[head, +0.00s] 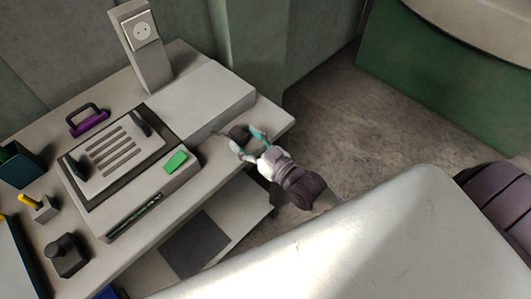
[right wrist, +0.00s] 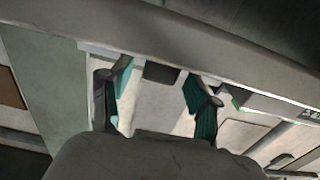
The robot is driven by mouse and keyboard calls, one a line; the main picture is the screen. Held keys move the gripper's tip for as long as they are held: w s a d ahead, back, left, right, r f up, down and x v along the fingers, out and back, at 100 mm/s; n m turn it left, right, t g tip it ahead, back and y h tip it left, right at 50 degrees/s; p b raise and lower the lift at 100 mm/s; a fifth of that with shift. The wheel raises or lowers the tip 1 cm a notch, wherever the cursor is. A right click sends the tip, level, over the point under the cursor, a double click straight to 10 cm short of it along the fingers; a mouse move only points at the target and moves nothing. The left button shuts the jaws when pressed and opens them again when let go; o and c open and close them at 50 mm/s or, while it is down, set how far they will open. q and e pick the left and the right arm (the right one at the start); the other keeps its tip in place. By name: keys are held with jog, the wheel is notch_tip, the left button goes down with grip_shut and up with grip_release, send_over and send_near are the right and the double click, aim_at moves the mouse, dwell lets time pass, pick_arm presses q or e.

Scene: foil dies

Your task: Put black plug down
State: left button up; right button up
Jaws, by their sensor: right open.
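The black plug (head: 238,132) is a small dark piece at the right end of the light worktop (head: 272,119), beside the long pale box. My right gripper (head: 249,144) reaches in from the lower right with teal-padded fingers open around the plug. In the right wrist view the fingers of the gripper (right wrist: 160,90) stand wide apart, and a dark block, seemingly the plug (right wrist: 161,72), shows between them with gaps on both sides. The plug's underside is hidden. A white wall socket (head: 143,33) sits on a grey post at the back. My left gripper is not in view.
A slotted machine (head: 115,150) with a green block (head: 175,161) on its front edge fills the worktop's middle. Left of it are a purple handled piece (head: 89,120), a yellow-pegged block (head: 40,207) and a black knobbed block (head: 67,255). Open floor (head: 325,115) lies to the right.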

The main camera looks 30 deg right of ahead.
jog(key=v, duration=0.9)
jog(key=s+d+f+g+h, duration=0.2)
jog(key=s+f+g, duration=0.1)
jog(key=f, duration=0.7)
jog(key=s+d+f+m+g+h, duration=0.1)
jog(key=s+d+f+g, duration=0.15)
jog(key=f, duration=0.75)
jog(key=s+d+f+g+h, duration=0.1)
jog(key=s+f+g+h, duration=0.15)
jog(key=f, duration=0.85)
jog(key=s+f+g, duration=0.4)
jog(key=s+f, duration=0.4)
jog(key=s, duration=0.4)
jog(key=s+f+g, duration=0.4)
jog(key=s+f, duration=0.4)
jog(key=s, duration=0.4)
jog(key=shift+s+a+f+m+h+b, duration=0.2)
jog(key=shift+a+m+h+b, duration=0.15)
jog(key=shift+a+b, duration=0.15)
